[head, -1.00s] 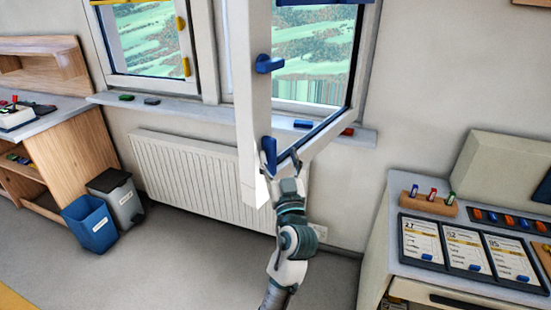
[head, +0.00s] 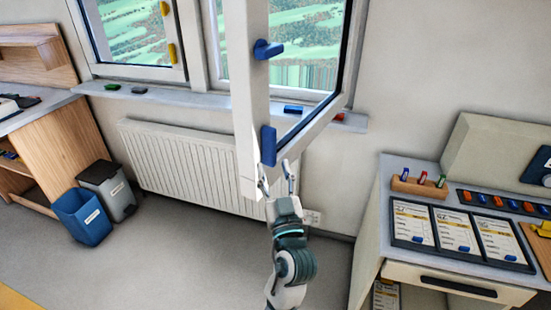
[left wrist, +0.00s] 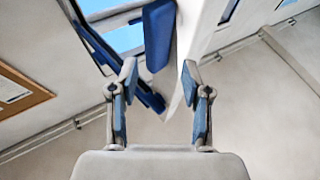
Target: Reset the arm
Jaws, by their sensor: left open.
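My left gripper (head: 277,180) is open just below the lower corner of the open window sash (head: 252,110). Its two fingers point up, and nothing is between them in the head view. In the left wrist view the open fingers (left wrist: 158,85) show with the blue handle (left wrist: 158,35) and the white sash edge above and beyond them. The same blue handle (head: 268,146) is on the sash's lower part in the head view, above the fingertips. A second blue handle (head: 268,49) is higher on the sash. My right gripper does not show.
A radiator (head: 190,165) is under the window sill (head: 190,97), which holds small coloured blocks. A blue bin (head: 82,217) and a grey bin (head: 110,190) stand at left. A desk with cards (head: 460,235) and a marker holder (head: 418,187) stands at right. The floor between is clear.

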